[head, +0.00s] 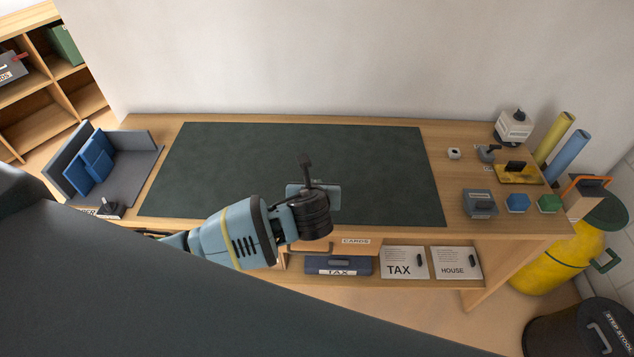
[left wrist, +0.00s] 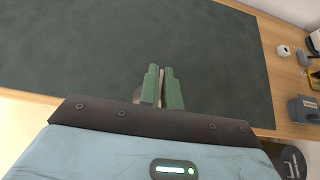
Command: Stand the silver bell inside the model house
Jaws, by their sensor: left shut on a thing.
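My left gripper (head: 306,160) reaches over the dark green mat (head: 220,165) on the desk. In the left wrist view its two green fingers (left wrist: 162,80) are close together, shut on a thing. Only a small pale, brownish sliver of that thing (left wrist: 137,95) shows beside the fingers; I cannot tell whether it is the silver bell. No bell shows clearly elsewhere. A grey open structure of upright walls and a floor (head: 139,172), with blue panels (head: 97,155) in it, stands at the desk's left end; it may be the model house. My right gripper is not in view.
The mat is otherwise clear.

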